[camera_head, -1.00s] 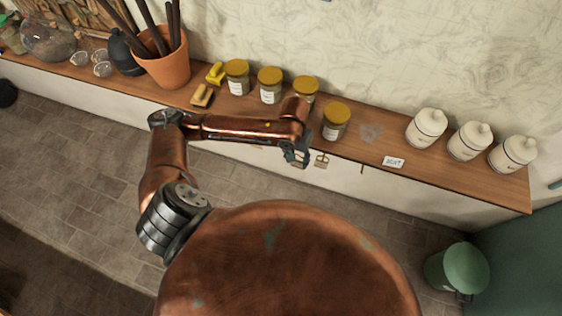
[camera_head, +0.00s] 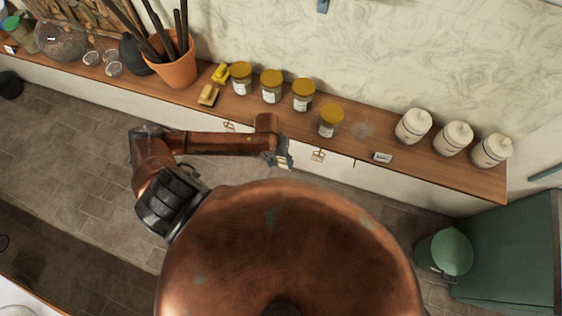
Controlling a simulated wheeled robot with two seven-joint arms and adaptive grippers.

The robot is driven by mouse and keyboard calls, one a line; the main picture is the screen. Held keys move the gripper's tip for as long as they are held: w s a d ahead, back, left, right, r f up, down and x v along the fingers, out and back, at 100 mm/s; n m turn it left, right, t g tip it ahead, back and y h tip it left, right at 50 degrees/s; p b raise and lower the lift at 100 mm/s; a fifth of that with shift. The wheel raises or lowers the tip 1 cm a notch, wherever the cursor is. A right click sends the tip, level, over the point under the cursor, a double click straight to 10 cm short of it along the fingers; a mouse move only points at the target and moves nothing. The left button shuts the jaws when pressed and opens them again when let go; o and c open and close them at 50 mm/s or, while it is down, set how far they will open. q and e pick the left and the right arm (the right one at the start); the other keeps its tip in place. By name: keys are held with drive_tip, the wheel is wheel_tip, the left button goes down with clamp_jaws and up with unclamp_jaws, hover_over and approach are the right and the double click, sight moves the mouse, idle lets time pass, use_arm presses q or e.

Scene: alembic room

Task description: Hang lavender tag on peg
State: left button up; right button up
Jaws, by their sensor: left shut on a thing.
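My left gripper (camera_head: 283,158) is in front of the shelf's front edge, left of one hanging tag. It is shut on a small pale thing, likely a tag, mostly hidden by the fingers; its lettering cannot be read. A small tan tag (camera_head: 318,156) hangs on the shelf front just right of the gripper. Another tag (camera_head: 229,126) hangs further left, behind my forearm. A thin dark peg (camera_head: 354,163) shows on the front further right, with nothing visible on it. My right gripper is not in view.
A green bin (camera_head: 445,252) stands at lower right.

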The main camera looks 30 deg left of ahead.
use_arm(q)
drive_tip(key=w+b, duration=0.2)
drive_tip(key=w, duration=0.1)
drive_tip(key=shift+w+a+f, duration=0.15)
drive_tip(key=shift+w+a, duration=0.15)
drive_tip(key=shift+a, duration=0.1)
drive_tip(key=shift+w, duration=0.1)
drive_tip(key=shift+w+p, duration=0.35)
drive_tip(key=shift+a, duration=0.1)
idle(0.6)
drive_tip(key=shift+p, duration=0.6)
drive_tip(key=shift+w+a+p, duration=0.2)
drive_tip(key=shift+w+p, duration=0.2)
drive_tip(key=shift+w, duration=0.35)
drive_tip(key=shift+w, duration=0.35)
